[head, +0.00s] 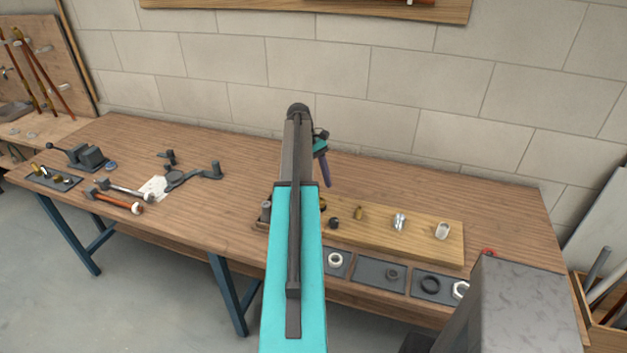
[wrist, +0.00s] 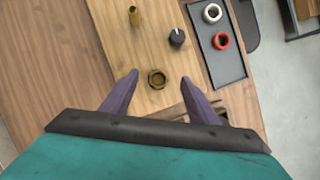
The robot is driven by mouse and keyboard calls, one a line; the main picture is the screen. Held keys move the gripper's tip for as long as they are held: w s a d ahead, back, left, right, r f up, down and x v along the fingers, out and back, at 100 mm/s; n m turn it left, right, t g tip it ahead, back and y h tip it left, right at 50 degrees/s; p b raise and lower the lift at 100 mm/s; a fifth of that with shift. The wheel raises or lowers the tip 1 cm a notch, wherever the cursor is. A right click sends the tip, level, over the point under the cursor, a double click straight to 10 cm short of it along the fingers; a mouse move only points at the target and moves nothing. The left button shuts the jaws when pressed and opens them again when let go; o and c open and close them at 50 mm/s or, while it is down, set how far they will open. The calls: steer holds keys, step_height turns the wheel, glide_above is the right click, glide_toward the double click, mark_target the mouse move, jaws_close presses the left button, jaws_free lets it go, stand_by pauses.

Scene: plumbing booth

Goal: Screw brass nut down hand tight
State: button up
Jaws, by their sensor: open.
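The brass nut (wrist: 157,79) shows in the wrist view as a hexagonal ring with a dark centre, over the pale wooden board. What it sits on is hidden beneath it. My gripper (wrist: 158,80) is open, its two purple fingers on either side of the nut in the picture. I see a gap on both sides and no contact; the height between fingertips and nut cannot be told. In the head view my gripper (head: 326,180) points down over the left end of the board (head: 425,247), partly hidden by my arm.
A dark knob (wrist: 177,37) and an upright brass fitting (wrist: 134,16) stand near the nut. A dark tray (wrist: 226,68) beside the board holds a white ring (wrist: 212,13) and a red ring (wrist: 222,41). A silver fitting (head: 399,221) and white cylinder (head: 442,231) stand farther right.

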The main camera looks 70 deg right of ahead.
steer(key=shift+d+n, duration=0.1)
steer(key=shift+n, duration=0.8)
steer(key=shift+s+r+n, duration=0.15)
steer(key=shift+s+n, duration=0.2)
steer(key=shift+n, duration=0.75)
steer(key=shift+s+a+r+n+h, duration=0.1)
steer(key=shift+a+r+n+h, duration=0.2)
steer(key=shift+n, duration=0.3)
steer(key=shift+a+r+n+h+b, duration=0.1)
steer(key=shift+r+n+h+b, duration=0.1)
steer(key=shift+r+n+b, duration=0.3)
steer(key=shift+a+r+n+h+b, duration=0.1)
steer(key=shift+n+h+b, duration=0.15)
steer(key=shift+n, duration=0.45)
steer(key=w+a+r+n+h+b, duration=0.3)
steer(key=w+r+n+b, duration=0.1)
steer(key=b, duration=0.3)
steer(key=shift+w+a+r, duration=0.15)
steer(key=shift+w+r, duration=0.45)
steer(key=shift+r, duration=0.2)
steer(key=shift+f, duration=0.1)
